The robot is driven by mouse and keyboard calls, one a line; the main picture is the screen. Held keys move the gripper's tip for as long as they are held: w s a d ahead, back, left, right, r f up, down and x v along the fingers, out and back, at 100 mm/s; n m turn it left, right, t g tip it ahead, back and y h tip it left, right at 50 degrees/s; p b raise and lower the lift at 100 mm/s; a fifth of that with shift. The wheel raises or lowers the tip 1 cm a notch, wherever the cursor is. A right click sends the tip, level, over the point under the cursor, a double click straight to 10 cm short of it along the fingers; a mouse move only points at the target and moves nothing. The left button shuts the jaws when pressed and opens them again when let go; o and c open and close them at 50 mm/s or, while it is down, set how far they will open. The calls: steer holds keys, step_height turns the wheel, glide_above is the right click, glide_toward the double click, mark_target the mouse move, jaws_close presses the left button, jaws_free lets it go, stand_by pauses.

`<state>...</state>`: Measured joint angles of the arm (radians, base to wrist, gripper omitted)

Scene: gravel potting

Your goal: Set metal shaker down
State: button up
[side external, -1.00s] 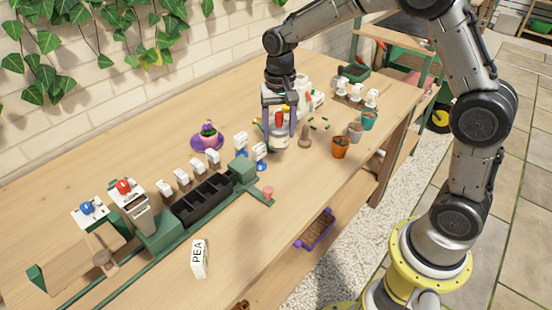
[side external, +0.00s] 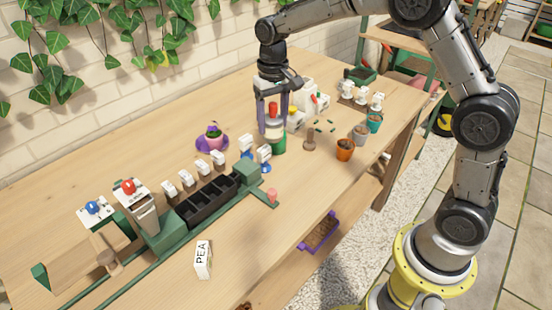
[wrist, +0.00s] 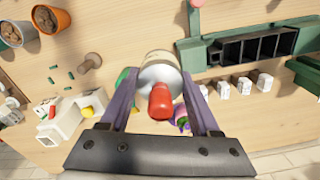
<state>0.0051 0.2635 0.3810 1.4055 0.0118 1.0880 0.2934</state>
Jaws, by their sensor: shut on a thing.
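My gripper (side external: 272,122) is shut on the metal shaker (side external: 271,126), a pale cylinder with a red knob on top. In the wrist view the shaker's silvery top and red knob (wrist: 160,101) lie between the two purple fingers of my gripper (wrist: 158,80). The shaker looks about upright, over the middle of the wooden bench (side external: 225,225). Something green (side external: 279,145) shows just below it, and a green patch (wrist: 123,78) also shows beside it in the wrist view. I cannot tell whether the shaker's base touches anything.
A green rig with black cells (side external: 207,203) and several white labelled blocks stand to the left. A purple pot on a saucer (side external: 212,139) is behind. A brown tamper-like piece (side external: 310,140), an orange pot (side external: 345,149) and white holders (side external: 305,98) stand to the right. The front bench is mostly clear.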

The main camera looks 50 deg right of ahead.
steer(key=shift+m, duration=0.3)
steer(key=shift+r+m, duration=0.1)
steer(key=shift+m, duration=1)
steer(key=shift+w+d+m, duration=0.2)
steer(key=shift+d+m, duration=0.2)
steer(key=shift+m, duration=0.4)
steer(key=d+f+m, duration=0.2)
steer(key=d+m, duration=0.6)
steer(key=d, duration=0.4)
steer(key=shift+w+d+f, duration=0.55)
steer(key=shift+w+f, duration=1)
steer(key=shift+w, duration=0.75)
steer(key=shift+w+d+f, duration=0.55)
steer(key=shift+w+f, duration=1.05)
steer(key=shift+w, duration=0.65)
steer(key=shift+w+d+f, duration=0.55)
steer(key=shift+w+f, duration=1)
steer(key=shift+w, duration=0.75)
steer(key=shift+f, duration=1.5)
steer(key=shift+f, duration=0.1)
